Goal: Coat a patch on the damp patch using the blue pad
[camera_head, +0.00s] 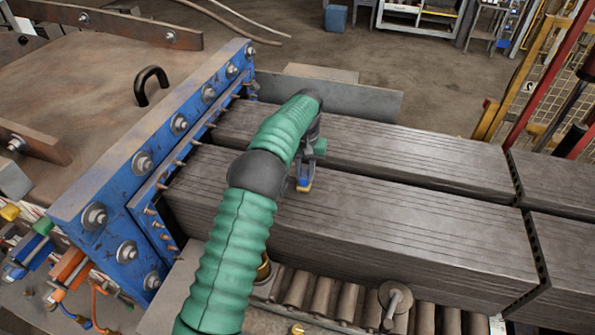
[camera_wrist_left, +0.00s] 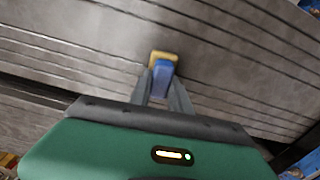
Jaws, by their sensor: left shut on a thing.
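My left gripper (camera_head: 304,178) is shut on the blue pad, a small blue block with a yellow end (camera_head: 304,187). In the left wrist view the blue pad (camera_wrist_left: 162,78) sits between the fingertips, its yellow end against the grey brick surface. The pad is over the near grey column of hollow brick (camera_head: 370,215), near the gap to the far column (camera_head: 400,155). I cannot tell whether it touches the surface. No damp patch stands out from the grey; my arm hides part of the near column. My right gripper is not in view.
A blue bolted die frame (camera_head: 150,160) stands left of the columns, with pins facing them. Rollers (camera_head: 320,295) and a round knob (camera_head: 395,296) lie along the near side. Red and yellow posts (camera_head: 545,75) stand at the right. Open floor lies behind.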

